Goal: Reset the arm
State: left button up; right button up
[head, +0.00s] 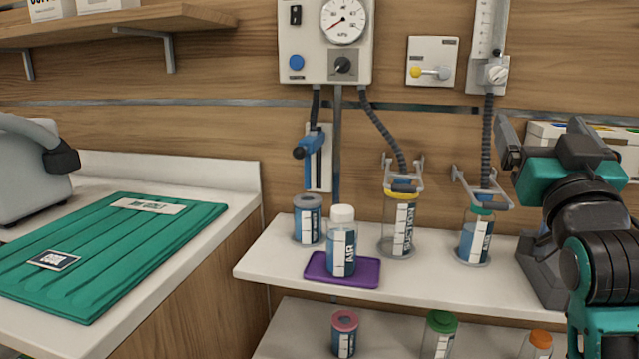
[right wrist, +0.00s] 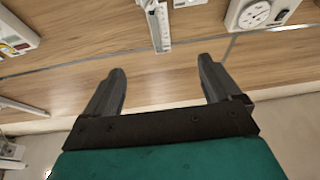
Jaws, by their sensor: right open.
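My right gripper (head: 540,138) is raised at the right of the head view, in front of the wall and above the right end of the white shelf. Its two dark fingers are apart with nothing between them. In the right wrist view the open fingers (right wrist: 160,85) point toward the wooden wall. My right arm (head: 600,255) comes up from the lower right and hides part of the shelf end. My left gripper is not in view.
A white shelf (head: 260,258) holds several bottles, including a white-capped one (head: 342,245) on a purple tray (head: 318,278). A lower shelf (head: 285,340) holds more bottles. A green mat (head: 95,255) lies on the left counter. A gauge panel (head: 322,70) hangs on the wall.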

jog(key=w+a+f+n+g+y+p, duration=0.1)
jog(key=a+f+n+g+y+p, duration=0.15)
jog(key=f, duration=0.85)
jog(key=a+f+n+g+y+p, duration=0.1)
jog(key=a+f+g+y+p, duration=0.15)
jog(key=f, duration=0.85)
pick_arm(q)
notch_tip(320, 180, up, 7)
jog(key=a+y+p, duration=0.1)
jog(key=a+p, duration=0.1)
jog(key=p, duration=0.3)
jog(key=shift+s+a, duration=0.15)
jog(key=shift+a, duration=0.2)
pick_arm(e)
jog(key=s+a+f+g, duration=0.2)
jog(key=s+f+g, duration=0.1)
jog(key=s+f, duration=0.6)
jog(key=s+a+f+g+y, duration=0.1)
jog(key=s+a+f+g, duration=0.2)
jog(key=s+f, duration=0.7)
notch_tip(320, 180, down, 2)
jog(key=shift+f+n+g, duration=0.1)
jog(key=shift+n+g, duration=0.3)
jog(key=shift+n, duration=0.05)
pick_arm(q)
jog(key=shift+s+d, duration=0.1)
pick_arm(e)
jog(key=shift+w, duration=0.1)
